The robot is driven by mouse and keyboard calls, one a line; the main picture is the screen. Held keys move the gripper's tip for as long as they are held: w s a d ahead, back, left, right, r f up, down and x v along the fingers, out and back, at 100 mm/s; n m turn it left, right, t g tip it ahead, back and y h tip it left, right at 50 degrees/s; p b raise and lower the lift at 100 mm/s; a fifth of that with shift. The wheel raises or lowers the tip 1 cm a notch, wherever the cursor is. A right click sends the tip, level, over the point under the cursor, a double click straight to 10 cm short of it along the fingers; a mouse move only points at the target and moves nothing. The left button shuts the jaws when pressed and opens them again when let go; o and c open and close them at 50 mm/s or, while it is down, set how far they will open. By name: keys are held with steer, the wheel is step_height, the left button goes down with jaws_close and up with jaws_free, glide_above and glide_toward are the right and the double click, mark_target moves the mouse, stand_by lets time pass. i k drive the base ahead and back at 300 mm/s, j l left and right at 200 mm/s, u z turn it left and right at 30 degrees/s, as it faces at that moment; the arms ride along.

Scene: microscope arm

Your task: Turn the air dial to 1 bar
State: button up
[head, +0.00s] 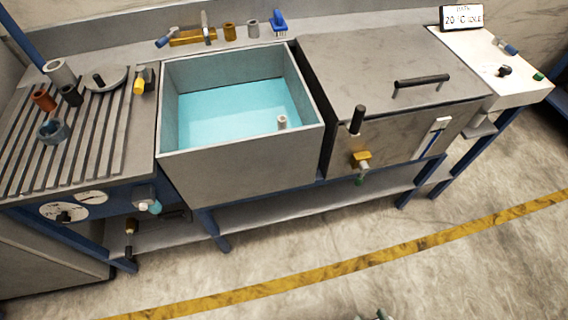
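On the blue front panel at the lower left is a round white dial (64,213) with a black knob at its centre. Just right of it is a white round gauge (92,198) with a thin needle. Their markings are too small to read, so I cannot tell the setting. Only a small grey and green bit of what seems to be my gripper (374,316) shows at the bottom edge. It is far to the right of the dial and apart from it; its fingers are mostly out of frame.
A ribbed drainboard (110,150) with several small cups is above the panel. A water-filled sink (240,170) and a lidded grey tank (385,62) stand to the right. A valve (148,200) sits beside the gauge. The floor in front, with a yellow line (360,265), is clear.

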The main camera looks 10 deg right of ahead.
mark_target(63, 218)
steer(key=k, duration=0.35)
steer(key=k+l+u, duration=0.1)
steer(key=l+u, duration=0.4)
steer(key=l, duration=1.15)
steer(key=i+j+z, duration=0.2)
steer(key=j, duration=0.6)
steer(key=j+z, duration=0.25)
steer(key=j, duration=0.55)
steer(key=k+j+z, duration=0.2)
steer(key=j, duration=0.65)
steer(key=j+z, duration=0.25)
steer(key=j, duration=0.55)
steer(key=u, duration=1.2)
